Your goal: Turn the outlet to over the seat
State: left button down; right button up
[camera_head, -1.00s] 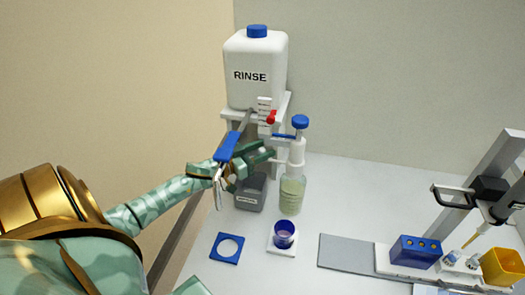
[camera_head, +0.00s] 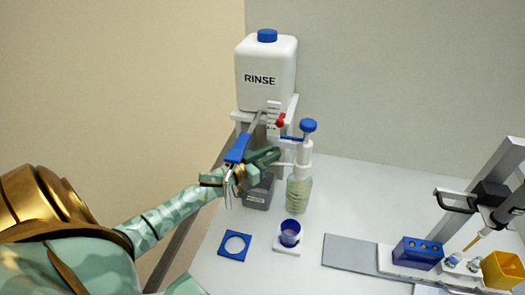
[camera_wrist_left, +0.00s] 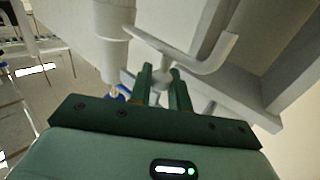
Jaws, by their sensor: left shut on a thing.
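A metal outlet arm with a blue sleeve (camera_head: 237,149) comes out below the white RINSE bottle (camera_head: 265,85) and ends in a thin tip (camera_head: 228,190) bent downward. My left gripper (camera_head: 262,160) is at this arm, beside the blue sleeve, and is shut on it; the exact grip is partly hidden. In the left wrist view the two green fingers (camera_wrist_left: 163,85) stand close together, with a grey bent pipe (camera_wrist_left: 205,62) just beyond them. A white square seat (camera_head: 287,251) with a blue cup (camera_head: 290,232) stands on the bench, right of the tip. My right gripper is not seen.
A pump bottle (camera_head: 299,195) and a grey container (camera_head: 258,193) stand just behind. A grey slab (camera_head: 355,251), a blue block and a yellow box are at right.

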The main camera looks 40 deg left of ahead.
pick_arm(q)
jog(key=c, duration=1.3)
grip_release()
jog(key=shift+c, duration=0.2)
jog(key=shift+s+a, duration=0.15)
jog(key=shift+s, duration=0.35)
jog(key=p+v, duration=0.1)
jog(key=v, duration=1.4)
jog(key=shift+s+p, duration=0.15)
jog(key=shift+p, duration=0.25)
